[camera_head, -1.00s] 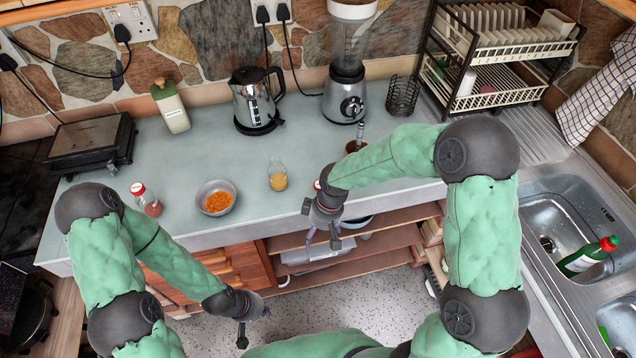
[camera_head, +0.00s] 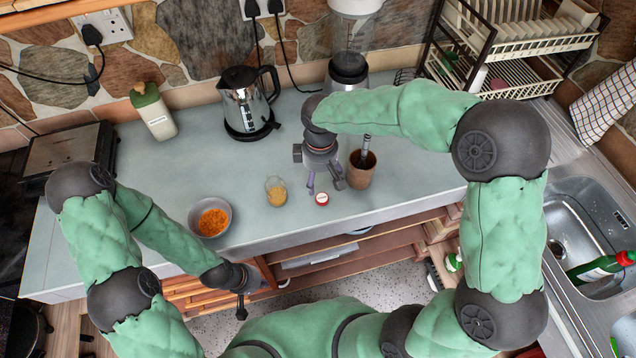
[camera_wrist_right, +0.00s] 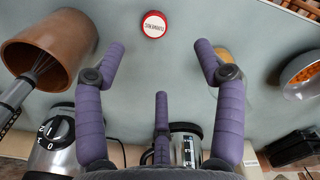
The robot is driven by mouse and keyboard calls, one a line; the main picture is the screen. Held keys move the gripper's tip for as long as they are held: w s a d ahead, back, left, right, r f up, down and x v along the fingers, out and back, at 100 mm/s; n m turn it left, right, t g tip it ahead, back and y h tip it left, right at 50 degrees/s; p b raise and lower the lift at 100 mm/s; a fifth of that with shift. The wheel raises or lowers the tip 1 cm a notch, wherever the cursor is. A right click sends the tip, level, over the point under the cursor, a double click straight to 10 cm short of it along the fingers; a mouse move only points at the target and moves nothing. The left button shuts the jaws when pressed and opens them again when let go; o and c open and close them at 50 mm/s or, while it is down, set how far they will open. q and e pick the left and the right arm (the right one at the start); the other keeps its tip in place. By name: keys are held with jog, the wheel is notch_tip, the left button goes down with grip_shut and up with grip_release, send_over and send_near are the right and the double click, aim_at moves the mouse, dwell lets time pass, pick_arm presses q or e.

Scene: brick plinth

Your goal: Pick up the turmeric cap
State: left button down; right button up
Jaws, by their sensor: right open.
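The turmeric cap (camera_head: 322,199) is a small red disc with a white label, lying flat on the worktop near its front edge. It also shows at the top of the right wrist view (camera_wrist_right: 154,24). My right gripper (camera_head: 325,187) is open and empty just behind the cap, with its fingers pointing down. In the right wrist view its purple fingers (camera_wrist_right: 159,48) are spread apart, and the cap lies beyond the tips, between their lines. My left gripper (camera_head: 241,306) hangs below and in front of the worktop edge, away from the cap; its jaws are too small to judge.
A brown cup (camera_head: 361,170) with a whisk stands close right of the right gripper. An open glass jar (camera_head: 276,190) and a bowl of orange food (camera_head: 210,217) are to the left. A kettle (camera_head: 248,105) and blender (camera_head: 348,72) stand behind. Worktop between jar and cap is clear.

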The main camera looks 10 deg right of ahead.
jog(key=b, duration=0.1)
send_over(322, 198)
jog(key=f, duration=0.5)
jog(key=shift+a, duration=0.3)
jog(key=shift+w+f, duration=0.15)
jog(key=shift+f, duration=0.25)
jog(key=f, duration=0.1)
jog(key=f+b, duration=0.1)
jog(key=f, duration=0.3)
jog(key=shift+d, duration=0.35)
jog(key=c, duration=0.8)
